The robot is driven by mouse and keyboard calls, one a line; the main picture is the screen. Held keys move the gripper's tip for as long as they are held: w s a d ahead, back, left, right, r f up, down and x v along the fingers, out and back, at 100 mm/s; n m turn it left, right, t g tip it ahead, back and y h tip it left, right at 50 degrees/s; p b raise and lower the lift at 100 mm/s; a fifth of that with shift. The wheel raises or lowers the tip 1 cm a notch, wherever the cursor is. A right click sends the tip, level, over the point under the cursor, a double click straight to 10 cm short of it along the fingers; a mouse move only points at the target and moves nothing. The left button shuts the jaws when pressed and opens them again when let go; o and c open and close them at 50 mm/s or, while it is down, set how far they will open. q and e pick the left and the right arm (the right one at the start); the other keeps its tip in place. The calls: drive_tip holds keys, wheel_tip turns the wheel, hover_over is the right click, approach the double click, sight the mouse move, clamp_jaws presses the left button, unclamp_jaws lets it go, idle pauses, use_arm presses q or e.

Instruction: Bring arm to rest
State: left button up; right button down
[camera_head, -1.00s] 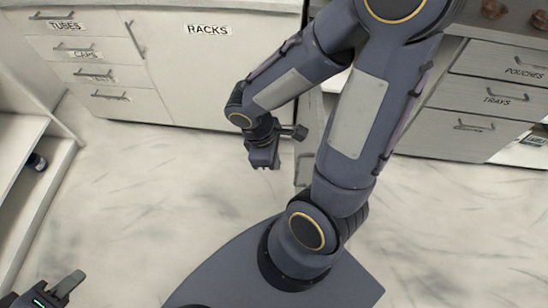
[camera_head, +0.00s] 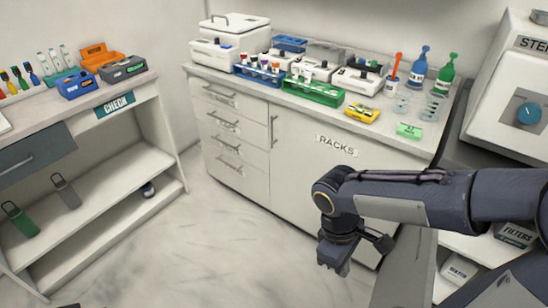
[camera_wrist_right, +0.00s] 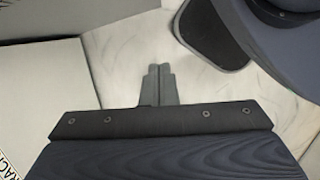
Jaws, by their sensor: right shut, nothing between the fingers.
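My right arm comes in from the right side of the head view, and its elbow bends so that the wrist points down. My right gripper (camera_head: 335,262) hangs in front of the racks cabinet, above the marbled floor. In the right wrist view the two fingers of my right gripper (camera_wrist_right: 160,82) lie together, with nothing between them. My left gripper does not show clearly; only a small dark bit sits at the bottom left edge of the head view.
The white cabinet (camera_head: 290,165) stands behind the arm, with racks, boxes and bottles on its counter. A shelf unit (camera_head: 125,160) labelled CHECK stands at left. The floor (camera_head: 220,255) in the middle is clear.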

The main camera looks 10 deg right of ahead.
drive_tip(key=shift+r, duration=0.1)
drive_tip(key=s+a+r+m+t+y+p, duration=0.1)
drive_tip(key=s+r+m+t+y+p, duration=0.3)
drive_tip(key=r+m+t, duration=0.3)
wheel_tip(320, 180, up, 4)
drive_tip(key=shift+s+a+f+m+t+y, duration=0.2)
drive_tip(key=shift+s+a+m+t+y, duration=0.2)
drive_tip(key=shift+m+y, duration=0.6)
